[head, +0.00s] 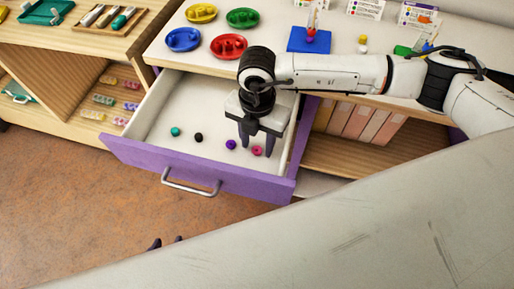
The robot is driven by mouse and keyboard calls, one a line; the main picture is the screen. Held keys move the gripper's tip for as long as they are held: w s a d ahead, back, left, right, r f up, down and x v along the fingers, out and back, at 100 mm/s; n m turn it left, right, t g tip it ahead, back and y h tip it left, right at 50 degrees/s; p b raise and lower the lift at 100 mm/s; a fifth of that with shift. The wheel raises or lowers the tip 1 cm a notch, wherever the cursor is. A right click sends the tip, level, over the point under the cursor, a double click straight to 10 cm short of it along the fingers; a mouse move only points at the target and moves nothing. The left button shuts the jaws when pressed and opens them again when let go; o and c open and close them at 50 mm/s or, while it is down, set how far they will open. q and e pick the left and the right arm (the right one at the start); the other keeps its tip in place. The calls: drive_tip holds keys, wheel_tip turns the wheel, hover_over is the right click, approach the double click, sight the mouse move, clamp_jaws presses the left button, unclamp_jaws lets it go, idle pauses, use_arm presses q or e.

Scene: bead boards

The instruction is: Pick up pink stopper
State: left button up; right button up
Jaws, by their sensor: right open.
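The pink stopper (257,151) lies in the open purple-fronted drawer (200,177), near its front right corner. My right gripper (257,148) points down into the drawer, with its fingers apart around or just above the pink stopper. I cannot tell the exact height or whether the fingers touch it. A purple stopper (230,144) lies just left of the fingers. A black one (198,137) and a teal one (175,131) lie further left. My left gripper (166,243) shows only its two dark fingertips, apart, low over the floor; the rest is hidden.
The counter above the drawer holds blue (184,40), red (229,46), green (242,17) and yellow (201,13) dishes and a blue board (309,40). The drawer's right wall (299,135) is close to my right gripper. The drawer's back left is clear.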

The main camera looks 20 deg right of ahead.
drive_tip(key=shift+f, duration=0.5)
clamp_jaws()
drive_tip(key=shift+r, duration=0.1)
